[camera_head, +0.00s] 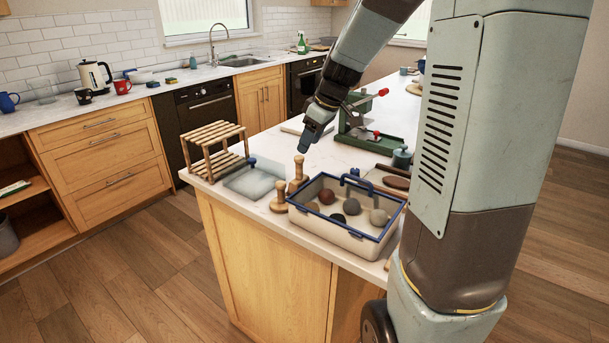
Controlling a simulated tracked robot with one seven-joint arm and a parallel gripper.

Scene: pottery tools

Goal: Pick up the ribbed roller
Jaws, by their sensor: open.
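My gripper (306,146) points down above the island counter, behind the beige tub. It is open, seen nearly edge-on, with nothing visible between its fingers. Two upright wooden pieces with rounded knobs stand below it: one (299,171) almost under the fingertips, the other (279,197) nearer the front edge. I cannot make out ribs on either, and I cannot tell which thing, if any, is the ribbed roller. It may be hidden behind the tub or my arm.
The tub (340,232) with a blue rim and handle holds several clay balls. Counter between is partly clear.

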